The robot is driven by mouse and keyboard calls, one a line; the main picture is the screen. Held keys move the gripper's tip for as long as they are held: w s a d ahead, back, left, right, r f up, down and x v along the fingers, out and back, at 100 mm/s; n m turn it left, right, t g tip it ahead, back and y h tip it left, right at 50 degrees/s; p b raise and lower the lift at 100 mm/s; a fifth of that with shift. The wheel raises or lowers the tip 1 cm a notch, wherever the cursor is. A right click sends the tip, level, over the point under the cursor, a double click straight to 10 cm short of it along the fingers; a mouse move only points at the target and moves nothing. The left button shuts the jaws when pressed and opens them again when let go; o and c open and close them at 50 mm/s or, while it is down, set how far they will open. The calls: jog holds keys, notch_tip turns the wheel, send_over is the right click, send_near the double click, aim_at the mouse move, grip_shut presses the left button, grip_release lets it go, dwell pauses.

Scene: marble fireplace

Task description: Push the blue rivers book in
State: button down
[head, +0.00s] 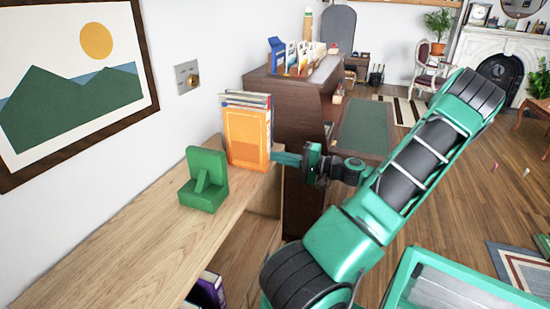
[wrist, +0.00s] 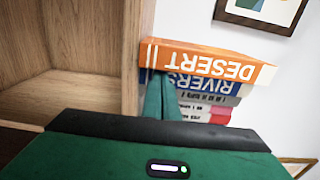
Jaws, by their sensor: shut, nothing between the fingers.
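The blue rivers book (wrist: 205,84) shows its spine, lettered RIVERS upside down, in the wrist view. It is directly beneath the orange DESERT book (wrist: 210,62) in that picture. In the head view the orange book (head: 248,139) stands upright at the front of the row and hides most of the blue one. My gripper (head: 278,157) is shut and empty, its fingers level with the spine side of the row. In the wrist view the fingertips (wrist: 161,92) overlap the left end of the RIVERS spine. I cannot tell whether they touch it.
A green bookend (head: 205,180) stands apart from the row on the wooden shelf top (head: 120,255). Purple books (head: 208,289) sit in a lower compartment. A dark cabinet (head: 290,100) with more books stands beyond. The wall with a framed picture (head: 75,80) borders the left.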

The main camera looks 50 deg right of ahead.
jog(key=shift+x, duration=0.9)
jog(key=shift+s, duration=0.1)
jog(key=shift+v, duration=1.7)
jog(key=shift+d, duration=0.1)
jog(key=v, duration=1.4)
